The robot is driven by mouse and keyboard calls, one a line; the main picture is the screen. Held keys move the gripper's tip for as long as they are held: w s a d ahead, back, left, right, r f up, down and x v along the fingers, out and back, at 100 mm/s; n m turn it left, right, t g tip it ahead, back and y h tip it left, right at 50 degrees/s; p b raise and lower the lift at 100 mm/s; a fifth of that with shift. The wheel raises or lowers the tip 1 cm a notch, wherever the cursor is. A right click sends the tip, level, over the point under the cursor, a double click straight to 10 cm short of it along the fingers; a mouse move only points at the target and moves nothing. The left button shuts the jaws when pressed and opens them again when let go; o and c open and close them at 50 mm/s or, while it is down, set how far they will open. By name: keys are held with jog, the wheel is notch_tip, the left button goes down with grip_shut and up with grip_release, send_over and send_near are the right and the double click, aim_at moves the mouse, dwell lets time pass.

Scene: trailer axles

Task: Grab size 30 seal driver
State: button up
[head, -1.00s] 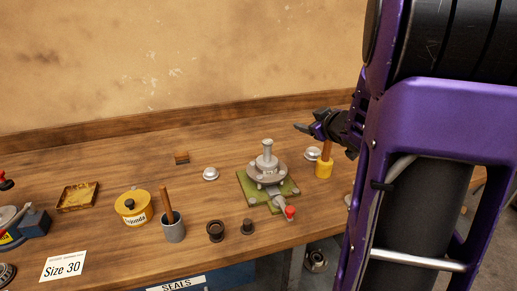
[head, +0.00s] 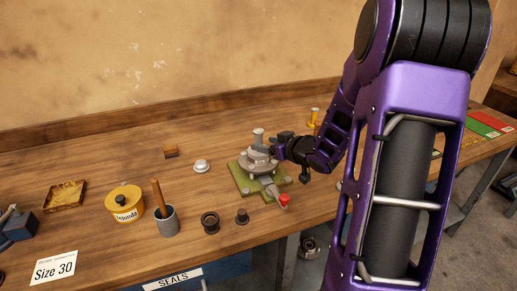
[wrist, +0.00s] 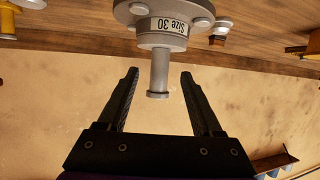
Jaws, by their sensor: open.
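A grey part with a slim upright shaft (head: 258,134) and a collar marked "Size 30" sits on a round flanged hub (head: 252,164) on a green stand (head: 242,182). In the wrist view, the picture is inverted: the shaft (wrist: 159,68) hangs from the labelled collar (wrist: 167,26) and appears between my fingers. My gripper (head: 275,147) is by the right of the shaft; in the wrist view my gripper (wrist: 160,74) is open, with a gap visible on both sides of the shaft. I cannot tell the depth between shaft and fingers.
A "Size 30" card (head: 54,268), yellow tin (head: 125,204), grey cup with a wooden handle (head: 165,220), dark ring (head: 210,223) and small dark plug (head: 242,216) are on the bench to the left. A red-tipped lever (head: 284,201) projects from the stand's front. A yellow-handled tool (head: 314,116) stands behind.

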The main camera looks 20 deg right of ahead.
jog(key=x, duration=0.4)
jog(key=r+x, duration=0.1)
jog(key=x, duration=0.2)
jog(key=shift+w+a+r, duration=0.1)
jog(key=shift+w, duration=0.25)
jog(key=shift+c, duration=0.2)
grip_shut()
